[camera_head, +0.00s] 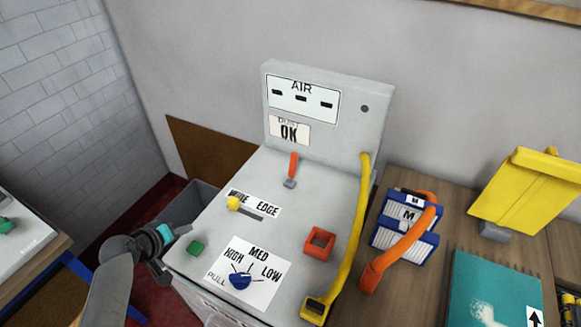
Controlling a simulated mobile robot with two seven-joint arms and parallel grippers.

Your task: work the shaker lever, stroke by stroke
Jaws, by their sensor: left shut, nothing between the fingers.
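A light grey machine (330,200) stands in the middle of the view with an upright back panel. A short orange-red lever (293,165) rises from its top near that panel. A long yellow bar (352,235) runs down the machine's right side to a yellow foot (316,308). No label shows which one is the shaker lever. My left gripper (162,247) is at the machine's front left edge, near the green button (196,248). It is shut and empty, apart from both the lever and the bar. My right gripper is out of view.
The machine top also carries a yellow knob (233,203) on a slot, a blue dial (240,281) and a red square frame (319,243). On the right table are an orange curved handle (400,240), a blue-and-white pack (405,214), a teal book (490,290) and a yellow stand (525,190).

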